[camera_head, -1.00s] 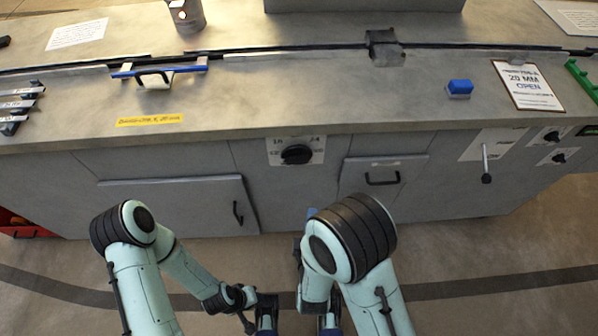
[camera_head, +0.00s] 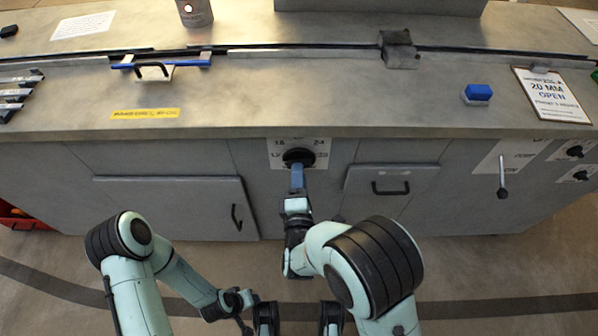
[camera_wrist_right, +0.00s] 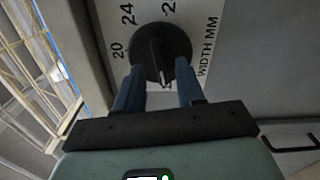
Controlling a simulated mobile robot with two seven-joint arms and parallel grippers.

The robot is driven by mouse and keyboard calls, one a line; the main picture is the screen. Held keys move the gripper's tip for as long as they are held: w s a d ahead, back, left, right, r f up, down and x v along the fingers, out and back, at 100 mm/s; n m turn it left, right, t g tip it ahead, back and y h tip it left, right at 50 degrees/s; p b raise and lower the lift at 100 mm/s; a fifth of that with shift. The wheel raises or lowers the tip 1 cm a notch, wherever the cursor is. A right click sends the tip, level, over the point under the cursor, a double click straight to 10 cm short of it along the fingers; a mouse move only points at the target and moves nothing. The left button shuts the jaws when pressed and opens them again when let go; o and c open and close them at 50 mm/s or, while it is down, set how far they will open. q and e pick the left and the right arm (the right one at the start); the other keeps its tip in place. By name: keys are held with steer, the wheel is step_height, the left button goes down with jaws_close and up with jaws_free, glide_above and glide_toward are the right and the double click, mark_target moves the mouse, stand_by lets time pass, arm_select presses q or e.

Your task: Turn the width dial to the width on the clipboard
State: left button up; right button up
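The width dial (camera_head: 299,157) is a round black knob with a raised grip on a white plate on the cabinet front. In the wrist view the dial (camera_wrist_right: 160,52) shows labels 20 and 24 and "WIDTH MM"; others are partly hidden. A white mark on its grip points down the picture, between my fingers. My right gripper (camera_head: 297,178) is at the dial. In the wrist view its blue fingers (camera_wrist_right: 157,88) are apart, reaching the dial's near edge; contact is unclear. The clipboard (camera_head: 551,96) reads "20 MM OPEN". My left arm (camera_head: 140,290) is low at left; its fingers are not clear.
A cabinet door (camera_head: 170,205) and a drawer (camera_head: 388,188) flank the dial. A lever (camera_head: 502,180) sticks out at right. The floor before the cabinet is clear.

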arm_select(q)
steer(key=shift+w+a+f, duration=0.15)
steer(key=shift+w+f, duration=0.1)
steer(key=shift+w, duration=0.1)
arm_select(e)
steer(key=shift+w, duration=1.05)
jaws_close()
